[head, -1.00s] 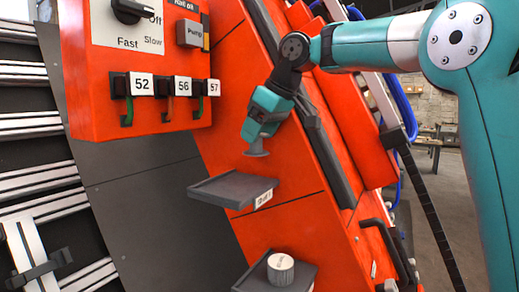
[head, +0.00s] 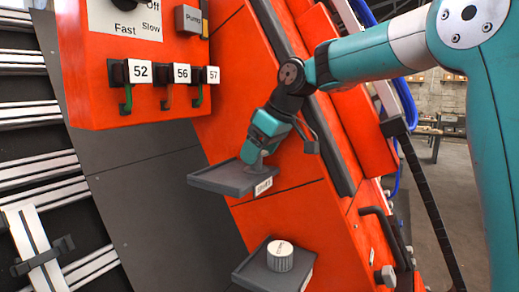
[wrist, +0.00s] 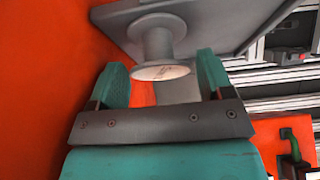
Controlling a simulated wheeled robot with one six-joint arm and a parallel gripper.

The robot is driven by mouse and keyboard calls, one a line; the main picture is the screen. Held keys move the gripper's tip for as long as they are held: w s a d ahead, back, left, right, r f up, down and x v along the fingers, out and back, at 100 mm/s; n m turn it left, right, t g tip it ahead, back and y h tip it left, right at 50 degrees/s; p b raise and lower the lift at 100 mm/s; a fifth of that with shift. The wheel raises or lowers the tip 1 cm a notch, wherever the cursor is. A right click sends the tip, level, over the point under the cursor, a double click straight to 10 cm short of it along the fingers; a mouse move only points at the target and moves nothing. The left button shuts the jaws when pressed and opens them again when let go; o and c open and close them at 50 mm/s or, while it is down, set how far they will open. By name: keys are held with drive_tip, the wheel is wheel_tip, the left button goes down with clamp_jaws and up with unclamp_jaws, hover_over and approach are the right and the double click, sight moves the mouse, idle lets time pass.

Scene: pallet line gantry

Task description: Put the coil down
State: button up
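The coil is a small grey spool with a flange at each end. In the head view the coil (head: 257,165) stands on the upper grey shelf (head: 214,178), which has a white label on its front edge. My gripper (head: 266,148) is just above it. In the wrist view the coil (wrist: 157,42) has its far flange against the shelf (wrist: 225,25) and its pale near flange towards me. The two teal fingers of my gripper (wrist: 163,80) are spread on either side of the near flange, with a narrow gap showing at the right finger. The gripper looks open.
An orange control box (head: 135,65) with switches hangs at the upper left. The sloping orange panel (head: 285,160) is close behind my gripper. Rails (head: 30,115) run along the left.

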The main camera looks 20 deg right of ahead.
drive_tip(key=p+v, duration=0.1)
drive_tip(key=v, duration=1.1)
drive_tip(key=s+a+f+g+y, duration=0.1)
drive_tip(key=s+a+f+g, duration=0.1)
drive_tip(key=s+a+f, duration=0.8)
drive_tip(key=s+a+f+g, duration=0.2)
drive_tip(key=s+f, duration=1)
drive_tip(key=s, duration=0.4)
drive_tip(key=shift+s+a+g, duration=0.15)
drive_tip(key=shift+a+g, duration=0.25)
